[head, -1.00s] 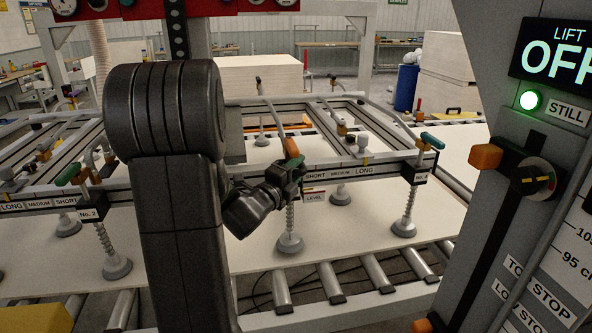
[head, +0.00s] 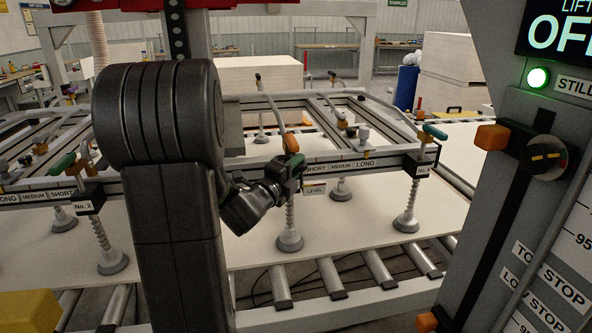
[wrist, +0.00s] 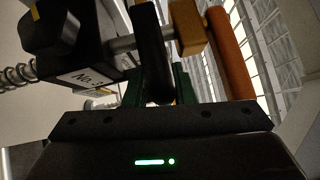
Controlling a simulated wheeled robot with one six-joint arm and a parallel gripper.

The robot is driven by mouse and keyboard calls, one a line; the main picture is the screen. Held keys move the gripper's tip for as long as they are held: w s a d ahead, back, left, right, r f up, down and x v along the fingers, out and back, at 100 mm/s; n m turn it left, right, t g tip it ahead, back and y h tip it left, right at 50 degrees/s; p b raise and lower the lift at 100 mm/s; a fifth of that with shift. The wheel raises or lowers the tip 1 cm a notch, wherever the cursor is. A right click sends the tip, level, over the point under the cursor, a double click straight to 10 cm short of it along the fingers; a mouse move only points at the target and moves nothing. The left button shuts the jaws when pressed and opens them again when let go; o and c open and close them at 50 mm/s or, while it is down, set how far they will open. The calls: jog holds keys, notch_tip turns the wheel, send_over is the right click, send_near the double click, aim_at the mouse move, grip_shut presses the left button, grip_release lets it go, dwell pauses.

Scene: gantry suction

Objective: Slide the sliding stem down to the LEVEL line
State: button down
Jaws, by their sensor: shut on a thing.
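The sliding stem (head: 289,212) hangs from the frame's front rail, with a spring along it and a grey suction cup (head: 290,241) low over the pale board. In the wrist view, my gripper (wrist: 157,90) has green parts on both sides of a dark upright bar. The LEVEL label (head: 314,190) sits just right of the stem, below the rail. The exact contact and the stem's height against the line are too small to judge.
The front rail (head: 340,166) carries SHORT, MEDIUM and LONG labels. Other suction cups stand left (head: 112,262) and right (head: 405,226).

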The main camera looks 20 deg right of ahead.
jog(key=c, duration=1.3)
grip_release()
jog(key=shift+s+a, duration=0.1)
jog(key=b+v, duration=0.2)
jog(key=v, duration=1.1)
jog(key=shift+s+a+b, duration=0.15)
jog(key=shift+a+b, duration=0.1)
jog(key=shift+b, duration=0.15)
